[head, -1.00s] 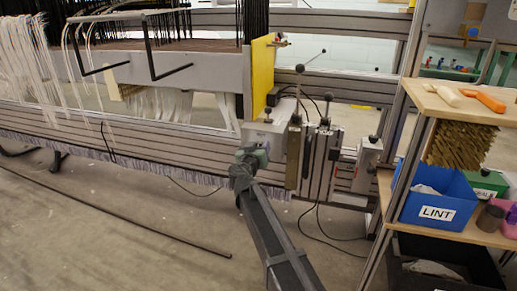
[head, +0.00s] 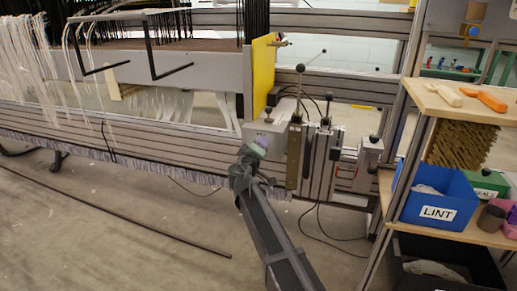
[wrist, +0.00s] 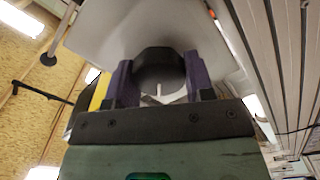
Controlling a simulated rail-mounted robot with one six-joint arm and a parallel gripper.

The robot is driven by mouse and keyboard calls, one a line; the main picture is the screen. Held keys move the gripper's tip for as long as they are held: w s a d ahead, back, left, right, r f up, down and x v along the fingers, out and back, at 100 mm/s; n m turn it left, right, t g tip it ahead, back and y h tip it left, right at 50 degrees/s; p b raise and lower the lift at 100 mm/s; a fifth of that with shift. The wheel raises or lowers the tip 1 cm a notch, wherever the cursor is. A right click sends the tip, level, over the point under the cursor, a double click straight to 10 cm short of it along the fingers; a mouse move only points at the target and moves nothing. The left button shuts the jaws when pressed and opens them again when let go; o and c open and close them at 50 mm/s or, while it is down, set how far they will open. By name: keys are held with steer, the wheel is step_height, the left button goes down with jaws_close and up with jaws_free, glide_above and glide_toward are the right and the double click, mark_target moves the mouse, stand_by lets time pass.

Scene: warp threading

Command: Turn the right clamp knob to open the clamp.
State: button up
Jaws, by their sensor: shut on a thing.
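My gripper (head: 258,148) is at the front of a grey clamp block (head: 277,130) at the right end of the loom beam in the head view. The knob is hidden behind my gripper there. In the wrist view, the two purple fingers of my gripper (wrist: 159,85) stand on either side of a round, dark knob (wrist: 158,62) and are shut on it. A pale grey plate-like surface (wrist: 110,28) lies right behind the knob. I cannot tell from these views how far the clamp is open.
Upright metal blocks with ball-ended levers (head: 325,140) stand just right of my gripper. A yellow plate (head: 262,75) rises above it. A shelf with a blue LINT bin (head: 440,197) is at the right. The floor in front is mostly clear.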

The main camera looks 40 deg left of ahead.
steer(key=n, duration=0.6)
steer(key=shift+f, duration=0.1)
steer(key=n, duration=0.6)
steer(key=shift+f, duration=0.1)
steer(key=shift+n, duration=0.3)
steer(key=o, duration=0.9)
steer(key=v, duration=1.1)
